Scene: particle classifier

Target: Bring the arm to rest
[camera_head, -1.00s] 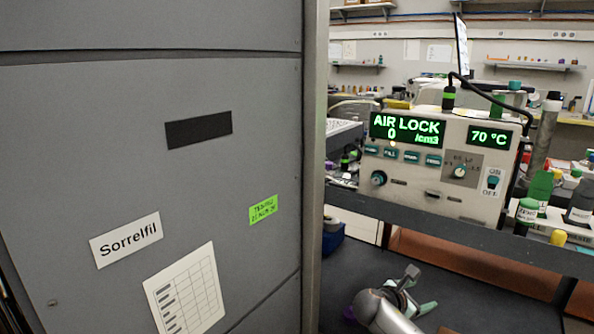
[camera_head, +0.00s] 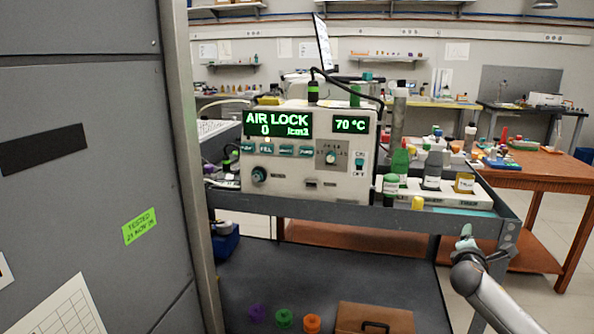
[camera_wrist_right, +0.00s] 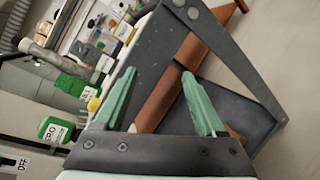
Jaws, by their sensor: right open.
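My right arm comes in from the lower right in the head view, and its gripper (camera_head: 467,236) is beside the right end of the cart's shelf. In the right wrist view the two green fingers of my right gripper (camera_wrist_right: 155,98) are spread apart with nothing between them. The cart's frame (camera_wrist_right: 170,45) and a brown board show beyond the fingers. My left gripper does not show in either view.
The particle classifier (camera_head: 310,155) reads AIR LOCK 0 and 70 °C on the cart shelf (camera_head: 350,208). Small bottles (camera_head: 390,188) stand to its right. A grey cabinet (camera_head: 90,150) fills the left. An orange-topped table (camera_head: 540,170) stands at right, with open floor before it.

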